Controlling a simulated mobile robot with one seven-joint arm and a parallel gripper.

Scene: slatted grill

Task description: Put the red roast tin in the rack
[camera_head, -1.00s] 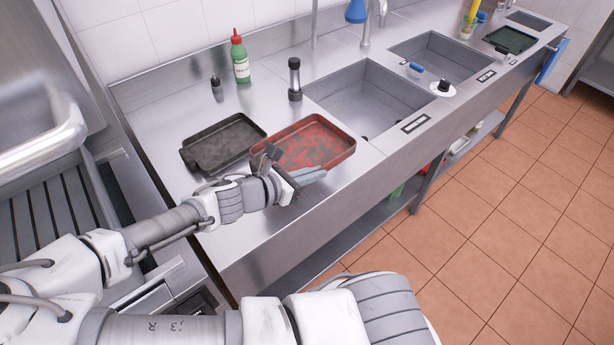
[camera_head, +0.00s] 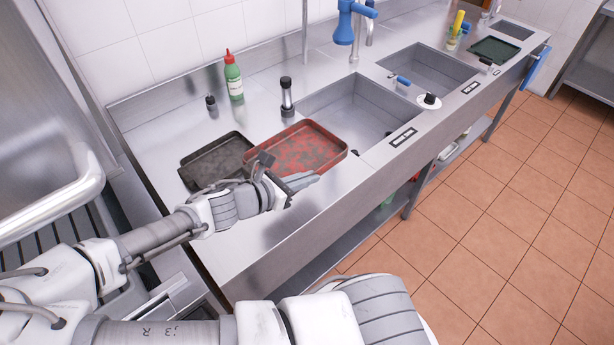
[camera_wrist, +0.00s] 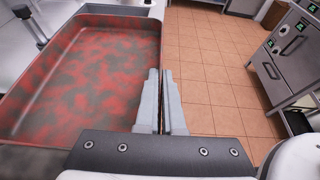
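The red roast tin (camera_head: 303,146), a shallow rectangular tray with dark blotches, is at the counter's front left, beside the sink. It also fills the left of the wrist view (camera_wrist: 85,75). My gripper (camera_head: 302,181) is at its near side. In the wrist view the two fingers (camera_wrist: 162,100) are close together with the tin's side wall between them. The tin looks raised slightly above the counter and roughly level. A dark slatted grill (camera_head: 18,258) shows at the far left, under a tubular handle, partly hidden by my arm; I cannot tell whether it is the rack.
A dark roast tin (camera_head: 213,158) lies left of the red tin. A green bottle (camera_head: 233,80), a small dark bottle (camera_head: 211,106) and a pepper mill (camera_head: 287,97) stand behind. Sinks (camera_head: 345,105) lie to the right. Open tiled floor (camera_head: 500,230) is in front.

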